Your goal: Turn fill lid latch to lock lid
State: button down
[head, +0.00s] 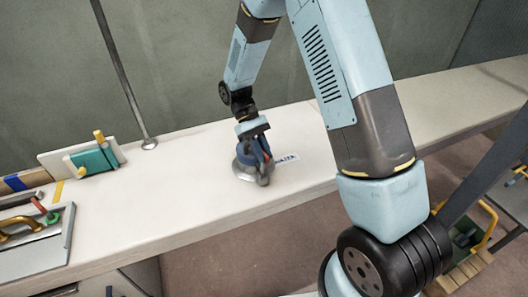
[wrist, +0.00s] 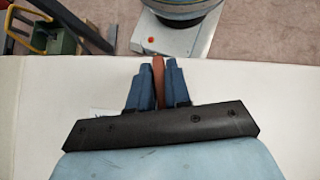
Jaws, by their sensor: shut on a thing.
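The grey round fill lid (head: 243,174) sits on the pale counter, mostly covered from above by my gripper. My gripper (head: 258,155) points down at it. In the wrist view my gripper (wrist: 158,82) has its two blue fingers closed on a narrow reddish-brown latch (wrist: 158,68), which stands between them. In the head view only a sliver of red shows by the fingers. The latch's lower end and its angle on the lid are hidden.
A white label (head: 287,159) lies just right of the lid. A teal block with yellow knobs (head: 95,161) stands against a white panel at left. A thin grey pole (head: 125,75) rises behind. The counter (head: 190,150) around the lid is clear.

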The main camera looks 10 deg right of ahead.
jog(key=shift+w+m+g+y, duration=0.1)
jog(key=shift+m+g+y, duration=0.2)
jog(key=shift+m+y, duration=0.65)
jog(key=shift+m, duration=0.25)
jog(key=c, duration=1.2)
grip_release()
jog(key=shift+o, duration=0.2)
jog(key=v, duration=1.3)
jog(key=shift+w+a, duration=0.15)
jog(key=shift+w, duration=0.15)
jog(key=shift+r, duration=0.1)
